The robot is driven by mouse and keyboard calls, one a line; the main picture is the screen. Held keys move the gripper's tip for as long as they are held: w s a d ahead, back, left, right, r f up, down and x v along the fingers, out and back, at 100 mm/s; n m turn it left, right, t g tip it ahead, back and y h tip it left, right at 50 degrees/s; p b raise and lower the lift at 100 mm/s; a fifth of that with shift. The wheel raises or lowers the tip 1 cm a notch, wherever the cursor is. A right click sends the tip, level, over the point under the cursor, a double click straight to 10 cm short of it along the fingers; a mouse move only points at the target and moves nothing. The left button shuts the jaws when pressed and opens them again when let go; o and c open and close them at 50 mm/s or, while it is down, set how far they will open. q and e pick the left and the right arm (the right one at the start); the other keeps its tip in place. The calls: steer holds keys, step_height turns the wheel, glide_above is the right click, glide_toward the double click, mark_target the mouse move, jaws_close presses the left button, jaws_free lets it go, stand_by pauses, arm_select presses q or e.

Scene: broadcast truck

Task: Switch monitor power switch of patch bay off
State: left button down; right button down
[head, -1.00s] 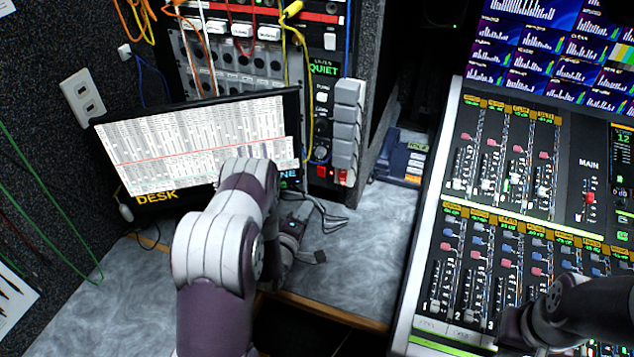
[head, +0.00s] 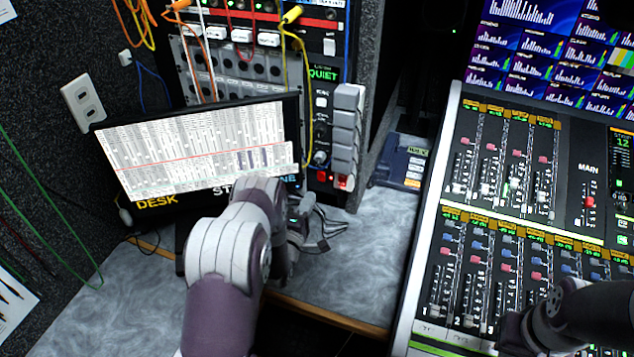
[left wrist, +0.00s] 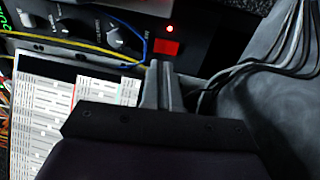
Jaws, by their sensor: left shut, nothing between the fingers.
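The patch bay (head: 240,68) stands at the back with cables plugged into it. Low on its panel, under a knob, is a small red switch (head: 322,176), which I take for the monitor power switch. In the left wrist view the red switch (left wrist: 166,48) is just beyond the fingertips, with a glowing red light beside it. I cannot tell the switch's position. My left gripper (head: 304,207) is in front of and below it, partly hidden by my forearm. Its fingers (left wrist: 158,68) are shut and empty, and look apart from the switch. My right gripper is out of view.
A monitor (head: 200,150) stands close left of my left gripper. Grey plug blocks (head: 345,130) hang right of the switch. Loose black cables (head: 325,225) lie on the desk beside the gripper. A mixing console (head: 490,250) fills the right. The desk's middle (head: 370,260) is clear.

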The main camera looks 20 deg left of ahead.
mark_target(321, 175)
arm_select(q)
steer(key=w, duration=0.6)
steer(key=shift+w+a+r, duration=0.15)
steer(key=shift+w+r, duration=0.15)
steer(key=shift+r, duration=0.1)
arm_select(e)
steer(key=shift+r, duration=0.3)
